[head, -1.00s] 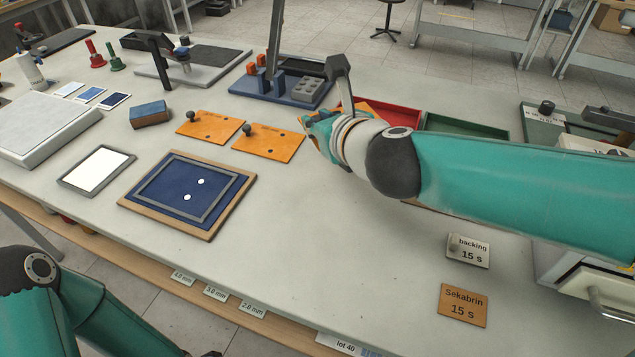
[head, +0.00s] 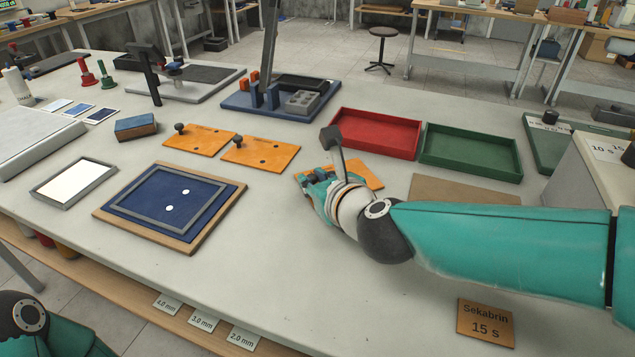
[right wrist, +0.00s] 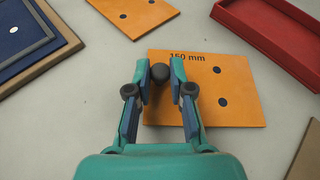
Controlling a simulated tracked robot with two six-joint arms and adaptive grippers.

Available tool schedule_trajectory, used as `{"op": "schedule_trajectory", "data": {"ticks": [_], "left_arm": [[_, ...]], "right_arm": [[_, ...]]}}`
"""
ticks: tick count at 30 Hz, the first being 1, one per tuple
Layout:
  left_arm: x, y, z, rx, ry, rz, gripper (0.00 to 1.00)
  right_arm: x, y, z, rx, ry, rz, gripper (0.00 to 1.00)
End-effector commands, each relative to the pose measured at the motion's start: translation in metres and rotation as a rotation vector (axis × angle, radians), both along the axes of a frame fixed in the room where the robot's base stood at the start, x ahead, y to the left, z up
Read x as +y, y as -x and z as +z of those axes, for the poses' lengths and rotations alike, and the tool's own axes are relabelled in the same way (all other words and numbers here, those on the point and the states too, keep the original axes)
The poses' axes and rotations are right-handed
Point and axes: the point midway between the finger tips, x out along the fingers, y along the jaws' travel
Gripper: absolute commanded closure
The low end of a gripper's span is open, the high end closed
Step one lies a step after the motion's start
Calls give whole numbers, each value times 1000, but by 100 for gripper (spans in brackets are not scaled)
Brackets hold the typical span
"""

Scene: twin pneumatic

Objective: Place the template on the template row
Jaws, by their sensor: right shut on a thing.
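An orange template (head: 362,174) marked "150 mm" shows flat beside two other orange templates, to their right and a little nearer. In the right wrist view the template (right wrist: 232,95) has a black knob (right wrist: 159,73) and dark holes. My right gripper (head: 318,180) is shut on this knob, one finger on each side, as the right wrist view (right wrist: 160,72) shows. I cannot tell whether the template touches the table. The other templates (head: 203,141) and (head: 262,153) lie on the table with their knobs up. My left gripper is out of view.
A red tray (head: 375,153) and a green tray (head: 470,172) stand behind the held template. A wood-edged blue board (head: 113,214) lies to the left. A brown mat (head: 465,190) lies to the right. The table's front middle is clear.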

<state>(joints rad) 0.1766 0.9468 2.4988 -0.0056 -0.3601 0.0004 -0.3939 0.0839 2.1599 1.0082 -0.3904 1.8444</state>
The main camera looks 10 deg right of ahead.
Motion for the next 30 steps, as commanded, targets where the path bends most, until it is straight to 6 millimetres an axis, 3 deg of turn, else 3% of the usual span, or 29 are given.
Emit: {"op": "schedule_trajectory", "data": {"ticks": [2,3,7,20,30], "left_arm": [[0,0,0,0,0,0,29],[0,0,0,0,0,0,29],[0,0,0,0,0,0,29],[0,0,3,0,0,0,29],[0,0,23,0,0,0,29]], "right_arm": [[0,0,0,0,0,0,100],[0,0,0,1,0,0,74],[0,0,0,0,0,-1,54],[-2,7,5,-1,-2,-2,54],[-12,62,31,-4,-1,0,54]]}}
